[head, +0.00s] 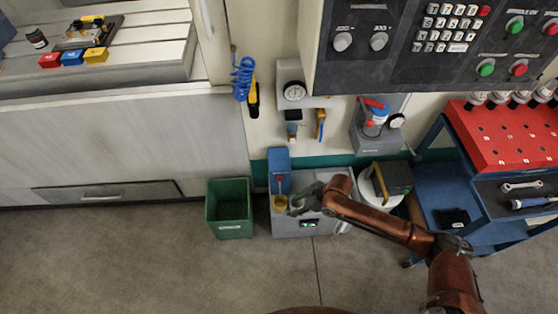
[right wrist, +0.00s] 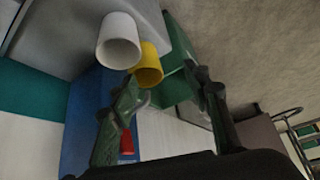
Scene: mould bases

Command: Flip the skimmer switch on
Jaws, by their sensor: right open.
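The skimmer is a blue upright housing (head: 279,163) on a grey tank (head: 340,215) on the floor. A small red piece (head: 280,180) on its front looks like the switch; its position is too small to tell. In the right wrist view the red piece (right wrist: 127,142) shows beside my left-hand finger, partly hidden, against the blue housing (right wrist: 84,125). My right gripper (head: 297,200) is open and empty over the tank, just right of the blue housing; it also shows in the right wrist view (right wrist: 165,105). My left gripper is not in view.
A yellow cup (right wrist: 147,68) and a white cup (right wrist: 119,42) are close ahead of the fingers. A green bin (head: 229,207) stands left of the tank. A blue cart (head: 440,185) with a red tray (head: 510,135) stands at the right. Floor in front is clear.

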